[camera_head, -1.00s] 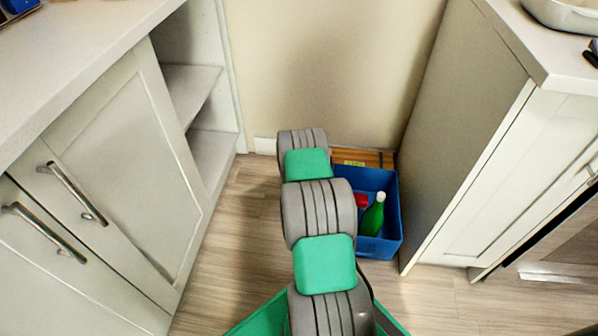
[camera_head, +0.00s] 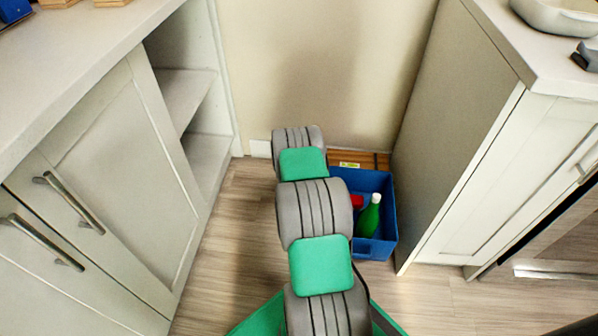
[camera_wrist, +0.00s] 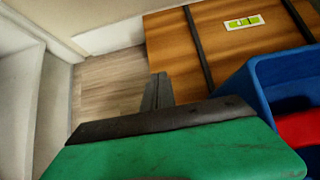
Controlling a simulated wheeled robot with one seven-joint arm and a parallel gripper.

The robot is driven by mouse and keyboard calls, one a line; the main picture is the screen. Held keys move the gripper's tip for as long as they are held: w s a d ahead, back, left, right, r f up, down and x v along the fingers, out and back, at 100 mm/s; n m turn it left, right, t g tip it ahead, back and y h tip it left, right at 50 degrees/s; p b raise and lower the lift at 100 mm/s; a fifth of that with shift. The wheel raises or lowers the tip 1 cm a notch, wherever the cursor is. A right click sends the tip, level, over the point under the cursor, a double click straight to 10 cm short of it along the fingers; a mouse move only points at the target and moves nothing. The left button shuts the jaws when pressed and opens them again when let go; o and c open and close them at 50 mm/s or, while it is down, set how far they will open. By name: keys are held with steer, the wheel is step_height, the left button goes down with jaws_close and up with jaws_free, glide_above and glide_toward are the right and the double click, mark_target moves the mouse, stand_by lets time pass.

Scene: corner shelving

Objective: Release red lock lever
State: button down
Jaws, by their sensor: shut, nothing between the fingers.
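My gripper (camera_wrist: 157,92) shows in the wrist view with its dark fingers shut and nothing between them. It is pointed at the floor and the left edge of a wooden crate (camera_wrist: 180,55). I cannot make out a red lock lever in either view. The only red seen is a red item (camera_wrist: 300,128) inside the blue bin (camera_wrist: 262,85), which also shows in the head view (camera_head: 357,202); I cannot tell what it is. In the head view my arm hides the gripper.
The crate has dark straps and a yellow-green label (camera_wrist: 243,22). A green bottle (camera_head: 370,214) stands in the bin. White cabinets stand at left (camera_head: 110,190) and right (camera_head: 500,170), with open shelves (camera_head: 190,95) at left. Bare wooden floor (camera_head: 240,215) lies left of my arm.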

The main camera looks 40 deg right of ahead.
step_height(320, 180, up, 10)
steer(key=d+p, duration=0.1)
steer(key=p, duration=0.4)
steer(key=shift+w, duration=0.45)
steer(key=shift+d+f, duration=0.1)
